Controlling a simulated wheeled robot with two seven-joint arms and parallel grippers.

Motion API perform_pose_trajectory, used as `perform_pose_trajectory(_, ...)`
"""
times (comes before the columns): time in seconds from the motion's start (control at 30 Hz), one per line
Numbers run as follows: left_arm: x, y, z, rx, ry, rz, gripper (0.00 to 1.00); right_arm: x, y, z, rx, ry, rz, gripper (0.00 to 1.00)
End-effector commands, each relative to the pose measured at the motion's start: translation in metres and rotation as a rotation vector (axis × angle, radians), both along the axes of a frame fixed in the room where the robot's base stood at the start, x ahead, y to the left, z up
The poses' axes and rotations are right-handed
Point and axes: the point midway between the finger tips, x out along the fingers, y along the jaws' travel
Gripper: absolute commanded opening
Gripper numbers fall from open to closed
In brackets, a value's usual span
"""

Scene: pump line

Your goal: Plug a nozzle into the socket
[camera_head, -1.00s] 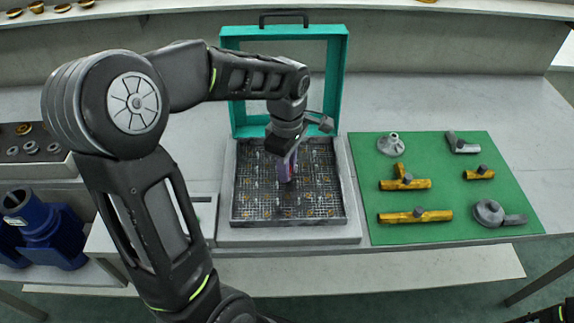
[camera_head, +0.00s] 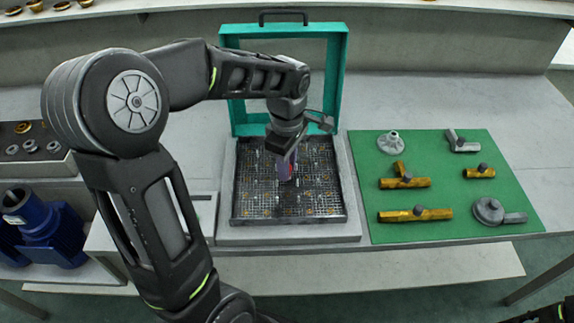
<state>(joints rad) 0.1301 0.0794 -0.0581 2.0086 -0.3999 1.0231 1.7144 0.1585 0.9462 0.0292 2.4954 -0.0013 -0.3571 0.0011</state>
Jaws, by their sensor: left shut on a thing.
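My left gripper (camera_head: 285,160) reaches down over the dark gridded board (camera_head: 315,207) inside the open teal-framed case. The piece points down at the middle of the board. I cannot tell whether its lower end touches the board or sits in a socket. No separate socket can be made out among the board's small marks. My right gripper is not in view.
The teal frame (camera_head: 340,85) stands upright behind the board. A green mat (camera_head: 460,225) to the right holds several brass and grey fittings, including a grey flanged one (camera_head: 390,144). A blue pump body (camera_head: 50,232) and a box of rings (camera_head: 30,150) are at left.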

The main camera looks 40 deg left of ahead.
Motion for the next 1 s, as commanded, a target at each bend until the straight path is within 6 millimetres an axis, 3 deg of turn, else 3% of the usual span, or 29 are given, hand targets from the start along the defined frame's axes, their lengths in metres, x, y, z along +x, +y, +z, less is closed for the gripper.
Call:
perform_pose_trajectory(0.9,0.0001,-0.0001,-0.0069,0.0,0.0,0.0,0.0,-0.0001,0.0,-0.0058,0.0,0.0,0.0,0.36)
perform_pose_trajectory(0.93,0.0001,-0.0001,-0.0064,0.0,0.0,0.0,0.21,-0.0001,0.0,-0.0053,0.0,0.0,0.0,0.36)
perform_pose_trajectory(1.0,0.0001,-0.0001,-0.0062,0.0,0.0,0.0,0.27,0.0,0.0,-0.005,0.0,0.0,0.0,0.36)
